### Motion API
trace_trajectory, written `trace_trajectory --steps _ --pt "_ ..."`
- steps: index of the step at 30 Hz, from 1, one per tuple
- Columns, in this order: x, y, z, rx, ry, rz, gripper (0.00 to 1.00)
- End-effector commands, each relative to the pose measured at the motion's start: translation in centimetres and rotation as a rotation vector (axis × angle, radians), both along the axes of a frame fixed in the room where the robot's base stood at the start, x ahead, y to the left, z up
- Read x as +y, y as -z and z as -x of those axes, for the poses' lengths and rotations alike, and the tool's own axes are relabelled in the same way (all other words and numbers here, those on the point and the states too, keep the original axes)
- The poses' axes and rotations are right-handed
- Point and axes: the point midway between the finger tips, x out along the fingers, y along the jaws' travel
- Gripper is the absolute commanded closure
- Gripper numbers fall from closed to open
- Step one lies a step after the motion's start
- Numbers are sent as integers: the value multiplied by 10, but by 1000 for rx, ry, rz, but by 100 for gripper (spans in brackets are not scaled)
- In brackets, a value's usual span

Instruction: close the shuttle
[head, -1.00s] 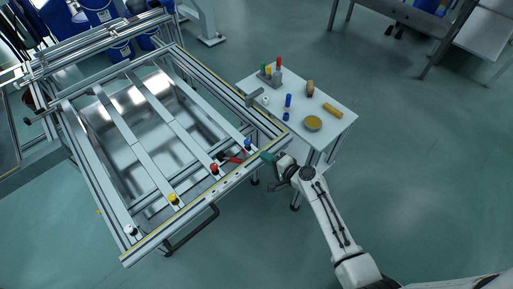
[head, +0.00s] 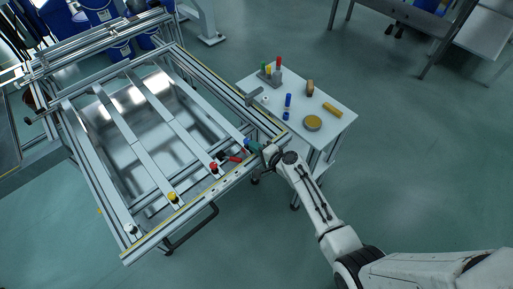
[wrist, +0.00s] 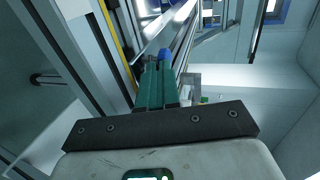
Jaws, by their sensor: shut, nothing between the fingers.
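The fixture is an aluminium frame (head: 228,186) with several slats, and coloured knobs stand along its near rail. The blue knob (head: 246,142) is at the right end; it also shows in the wrist view (wrist: 165,55). A red knob (head: 213,167), yellow knob (head: 172,197) and white knob (head: 130,230) stand further left. A red-and-black piece (head: 232,158) lies between the red and blue knobs. I cannot tell which part is the shuttle. My gripper (head: 252,147) has teal fingers, shut and empty, at the blue knob; they partly hide it. I cannot tell whether they touch.
A small white table (head: 335,125) right of the frame holds a round yellow-topped dish (head: 313,123), a yellow bar (head: 332,110), blue pieces and a block with coloured pegs (head: 270,75). A dark handle bar (head: 192,230) sticks out below the near rail. The floor at right is open.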

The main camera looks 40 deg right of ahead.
Motion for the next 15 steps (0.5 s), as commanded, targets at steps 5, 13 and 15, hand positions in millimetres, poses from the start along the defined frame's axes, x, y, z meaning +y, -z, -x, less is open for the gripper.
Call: trace_trajectory --steps 5,13,15 --pt "1 0 -39 -10 -5 5 100" --pt "1 2 -110 -9 -5 4 100" --pt "1 2 -126 -9 -3 4 100"
